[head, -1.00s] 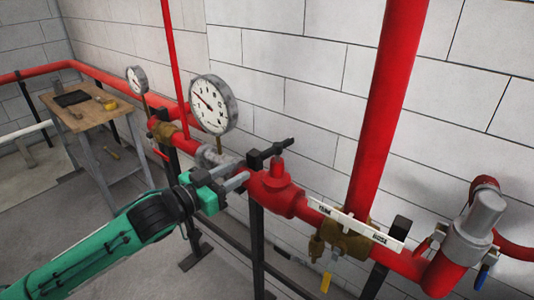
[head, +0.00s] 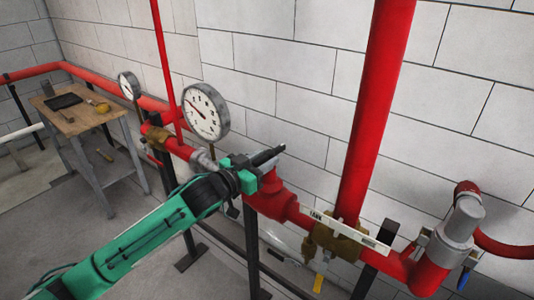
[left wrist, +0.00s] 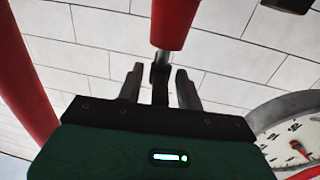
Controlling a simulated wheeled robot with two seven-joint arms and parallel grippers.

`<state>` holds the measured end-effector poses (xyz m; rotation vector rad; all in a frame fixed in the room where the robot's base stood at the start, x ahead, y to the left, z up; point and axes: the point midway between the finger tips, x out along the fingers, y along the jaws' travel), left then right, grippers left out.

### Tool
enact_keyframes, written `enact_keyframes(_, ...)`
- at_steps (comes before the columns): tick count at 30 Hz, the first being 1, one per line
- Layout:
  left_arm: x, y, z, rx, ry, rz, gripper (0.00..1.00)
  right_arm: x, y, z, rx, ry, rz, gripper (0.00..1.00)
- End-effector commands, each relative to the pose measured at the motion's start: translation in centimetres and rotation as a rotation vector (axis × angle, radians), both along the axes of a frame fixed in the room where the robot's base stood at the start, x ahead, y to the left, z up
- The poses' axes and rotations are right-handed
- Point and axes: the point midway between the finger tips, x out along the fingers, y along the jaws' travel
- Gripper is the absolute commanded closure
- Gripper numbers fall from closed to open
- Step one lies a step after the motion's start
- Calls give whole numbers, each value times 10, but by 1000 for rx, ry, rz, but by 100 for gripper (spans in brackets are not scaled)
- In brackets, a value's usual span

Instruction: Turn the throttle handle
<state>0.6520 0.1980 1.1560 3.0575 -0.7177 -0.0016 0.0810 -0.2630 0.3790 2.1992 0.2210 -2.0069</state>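The throttle handle is a dark bar (head: 268,156) on the red valve body (head: 272,198) in the middle of the head view. My left gripper (head: 258,163) is at this handle, and the gripper's green body hides part of it. In the left wrist view the dark handle (left wrist: 160,80) stands between the two fingers of my left gripper (left wrist: 160,88). A narrow gap shows on each side of the handle, so the gripper looks open around it. My right gripper is in neither view.
A large round gauge (head: 206,111) stands left of the valve, with a smaller gauge (head: 129,86) farther back. A thick red pipe (head: 375,115) rises at the right. A white strip (head: 350,229) crosses a brass valve (head: 330,244). A wooden table (head: 82,118) stands at the back left.

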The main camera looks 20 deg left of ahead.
Motion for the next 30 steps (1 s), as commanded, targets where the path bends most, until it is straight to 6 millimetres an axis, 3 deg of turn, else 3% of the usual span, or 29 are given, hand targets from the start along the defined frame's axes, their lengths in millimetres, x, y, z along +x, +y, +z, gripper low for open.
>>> enact_keyframes(4,10,-5,1,1,0,0,64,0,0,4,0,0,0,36)
enact_keyframes(13,12,-6,0,1,0,0,64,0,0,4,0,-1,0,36)
enact_keyframes(14,12,-6,0,1,0,0,66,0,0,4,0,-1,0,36)
enact_keyframes(19,12,-6,0,1,0,0,99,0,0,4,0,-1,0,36)
enact_keyframes(30,12,-10,1,-3,-5,49,100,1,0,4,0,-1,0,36)
